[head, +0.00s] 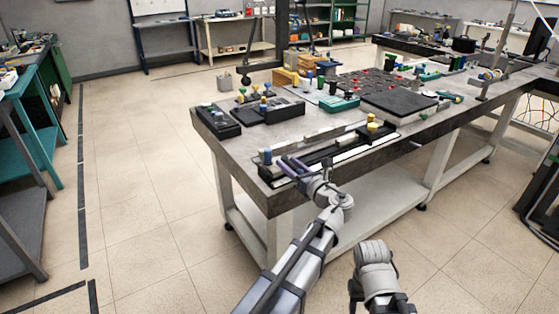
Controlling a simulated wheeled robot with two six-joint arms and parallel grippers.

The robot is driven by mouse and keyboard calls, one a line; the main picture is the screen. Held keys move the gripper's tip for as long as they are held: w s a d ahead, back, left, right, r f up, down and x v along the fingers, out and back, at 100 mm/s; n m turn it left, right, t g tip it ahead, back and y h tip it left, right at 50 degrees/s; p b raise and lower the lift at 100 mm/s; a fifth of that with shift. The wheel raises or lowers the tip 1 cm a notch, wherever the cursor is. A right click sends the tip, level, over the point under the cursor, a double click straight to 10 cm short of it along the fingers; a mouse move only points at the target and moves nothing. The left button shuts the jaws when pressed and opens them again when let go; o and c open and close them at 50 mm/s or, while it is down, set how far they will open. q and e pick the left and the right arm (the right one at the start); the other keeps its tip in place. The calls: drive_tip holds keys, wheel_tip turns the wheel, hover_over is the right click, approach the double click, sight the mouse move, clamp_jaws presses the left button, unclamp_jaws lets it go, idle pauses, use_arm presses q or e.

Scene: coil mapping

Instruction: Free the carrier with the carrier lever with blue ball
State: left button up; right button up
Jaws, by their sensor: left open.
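A long black rail fixture (325,152) lies along the near edge of the table. A lever with a blue ball (267,155) stands upright at its left end. A lever with a yellow ball (371,120) stands at its right end. I cannot make out which part of the fixture is the carrier. My left gripper (285,166) is open at the left end of the fixture, just right of the blue ball and apart from it. My right arm shows at the bottom, below the table's front edge; its gripper is not visible.
The grey table (233,143) holds black boxes with coloured knobs (270,112) behind the fixture. A dark flat plate (399,103) lies at the right. A teal bench (40,140) stands far left. The floor between is clear.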

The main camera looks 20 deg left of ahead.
use_arm(q)
drive_tip(key=shift+w+a, duration=0.2)
drive_tip(key=shift+a, duration=0.05)
drive_tip(key=shift+d, duration=0.1)
drive_tip(key=shift+c, duration=0.3)
clamp_jaws()
idle(0.9)
